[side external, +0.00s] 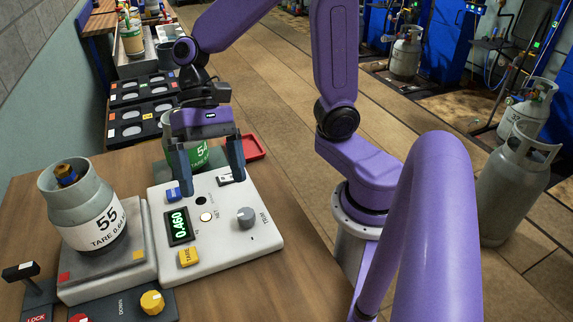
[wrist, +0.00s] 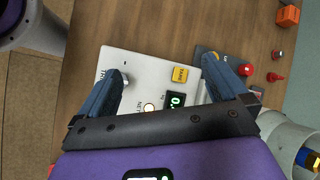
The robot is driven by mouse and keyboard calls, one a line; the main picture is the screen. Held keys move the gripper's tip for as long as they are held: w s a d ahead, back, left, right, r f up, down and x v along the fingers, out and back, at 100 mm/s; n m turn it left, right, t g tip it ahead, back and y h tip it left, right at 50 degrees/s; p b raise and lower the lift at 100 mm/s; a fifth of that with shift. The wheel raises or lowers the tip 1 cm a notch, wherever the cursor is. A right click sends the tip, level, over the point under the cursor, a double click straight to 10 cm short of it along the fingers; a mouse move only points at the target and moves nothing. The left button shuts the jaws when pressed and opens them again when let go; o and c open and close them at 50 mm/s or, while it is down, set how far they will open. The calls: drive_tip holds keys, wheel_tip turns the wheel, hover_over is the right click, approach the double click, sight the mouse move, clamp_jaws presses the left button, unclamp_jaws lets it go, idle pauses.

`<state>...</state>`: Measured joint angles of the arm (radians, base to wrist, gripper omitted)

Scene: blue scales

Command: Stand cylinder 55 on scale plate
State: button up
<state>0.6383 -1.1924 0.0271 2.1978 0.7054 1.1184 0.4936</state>
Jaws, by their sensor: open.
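Grey cylinder 55 (side external: 85,210), with a white label and a brass and blue valve, stands apparently upright on the grey scale plate (side external: 90,288) at the left. A grey cylinder with a blue valve, likely the same one, shows partly at the lower right of the wrist view (wrist: 284,136). My gripper (side external: 210,190) is open and empty above the white scale panel, to the right of cylinder 55 and apart from it. In the wrist view, its two fingers (wrist: 160,70) spread over the panel. The display (side external: 179,225) reads 0.460.
The panel carries a yellow TARE button (side external: 188,257) and a grey knob (side external: 246,217). A red tray (side external: 252,147) and black holed racks (side external: 142,122) lie farther back. Red and yellow controls line the front.

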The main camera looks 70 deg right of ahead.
drive_tip(key=s+d+f+n+t+h, duration=0.3)
drive_tip(key=s+d+n, duration=0.6)
drive_tip(key=n, duration=0.7)
drive_tip(key=shift+s+d+f+t+h, duration=0.25)
drive_tip(key=shift+d+f+t+h, duration=0.1)
drive_tip(key=shift+t+h, duration=0.65)
